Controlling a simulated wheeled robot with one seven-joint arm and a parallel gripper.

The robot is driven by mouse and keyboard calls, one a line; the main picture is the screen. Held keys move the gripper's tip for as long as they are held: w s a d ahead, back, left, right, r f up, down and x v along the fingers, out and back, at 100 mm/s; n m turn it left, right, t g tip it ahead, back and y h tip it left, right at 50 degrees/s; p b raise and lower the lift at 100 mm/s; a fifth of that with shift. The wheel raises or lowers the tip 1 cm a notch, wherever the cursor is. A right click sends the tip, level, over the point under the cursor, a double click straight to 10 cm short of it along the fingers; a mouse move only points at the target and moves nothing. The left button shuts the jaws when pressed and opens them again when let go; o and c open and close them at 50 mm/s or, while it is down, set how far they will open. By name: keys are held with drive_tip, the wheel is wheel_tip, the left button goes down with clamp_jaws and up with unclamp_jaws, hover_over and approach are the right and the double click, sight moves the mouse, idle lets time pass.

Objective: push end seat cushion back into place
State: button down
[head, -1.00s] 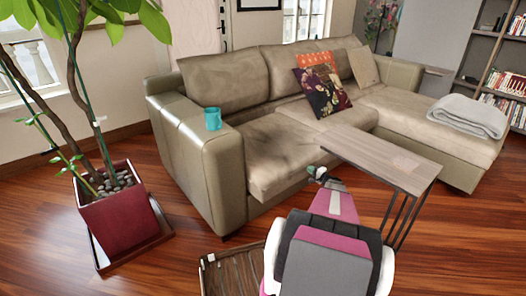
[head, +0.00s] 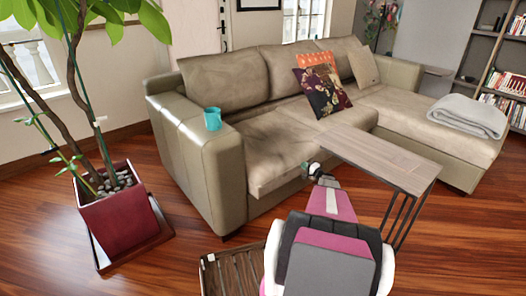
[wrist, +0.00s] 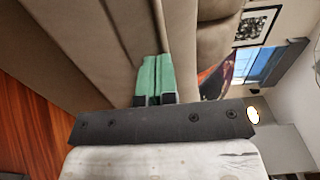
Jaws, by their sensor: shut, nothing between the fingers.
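The end seat cushion (head: 275,150) is the beige leather one next to the sofa's near left armrest (head: 218,165). Its front edge sits out over the sofa base in the head view. My gripper (head: 311,168) is at the cushion's front edge, left of the side table. In the wrist view, my gripper's green fingers (wrist: 155,75) are closed together and empty. Their tips meet the beige upholstery (wrist: 178,30) in that view; whether they press on it I cannot tell. Part of the cushion's front right is hidden by my arm and the side table.
A wooden side table (head: 385,160) stands close to the right of my arm. A teal mug (head: 213,119) sits on the armrest. A red planter (head: 120,218) stands at left, and a slatted wooden tray (head: 232,275) lies on the floor in front. Throw pillows (head: 322,90) rest farther back.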

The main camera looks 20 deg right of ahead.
drive_tip(key=shift+x, duration=1.7)
drive_tip(key=v, duration=0.6)
drive_tip(key=shift+s, duration=0.15)
